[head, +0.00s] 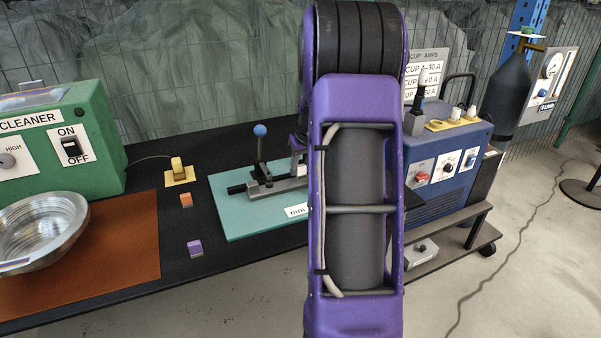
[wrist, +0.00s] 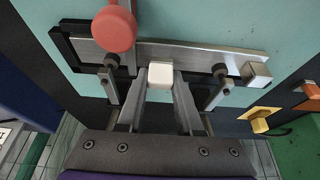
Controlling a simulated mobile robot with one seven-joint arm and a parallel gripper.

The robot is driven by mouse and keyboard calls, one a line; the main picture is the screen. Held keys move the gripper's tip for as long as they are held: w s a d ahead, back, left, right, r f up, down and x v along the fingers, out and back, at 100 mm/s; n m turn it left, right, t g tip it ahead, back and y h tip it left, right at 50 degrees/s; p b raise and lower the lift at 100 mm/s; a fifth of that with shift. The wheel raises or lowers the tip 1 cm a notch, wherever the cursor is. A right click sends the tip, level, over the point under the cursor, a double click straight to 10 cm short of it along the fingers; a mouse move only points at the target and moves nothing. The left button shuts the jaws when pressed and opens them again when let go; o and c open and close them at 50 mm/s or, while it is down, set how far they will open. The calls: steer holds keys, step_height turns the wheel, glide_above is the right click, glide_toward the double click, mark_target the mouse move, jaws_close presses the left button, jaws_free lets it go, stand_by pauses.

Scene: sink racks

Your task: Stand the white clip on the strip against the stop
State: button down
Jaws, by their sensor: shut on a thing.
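The white clip (wrist: 160,74) is between the fingertips of my gripper (wrist: 160,85), which is shut on it. In the wrist view it overlaps the lower edge of the long metal strip (wrist: 185,54); I cannot tell whether they touch. A square metal block (wrist: 257,73), possibly the stop, sits at the strip's right end, apart from the clip. A dark end piece (wrist: 66,42) is at the left.
A red ball knob (wrist: 114,28) rises over the strip's left part; a blue-knobbed lever (head: 260,131) stands in the head view. The teal board (head: 235,220) has yellow (head: 178,172), orange (head: 186,200) and purple (head: 195,247) blocks to its left. A blue machine (head: 445,170) stands right.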

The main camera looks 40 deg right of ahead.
steer(key=shift+f, duration=0.65)
steer(key=shift+f, duration=0.15)
steer(key=c, duration=0.8)
jaws_free()
steer(key=shift+c, duration=0.2)
steer(key=shift+r, duration=0.2)
steer(key=p+v, duration=0.1)
steer(key=v, duration=1.1)
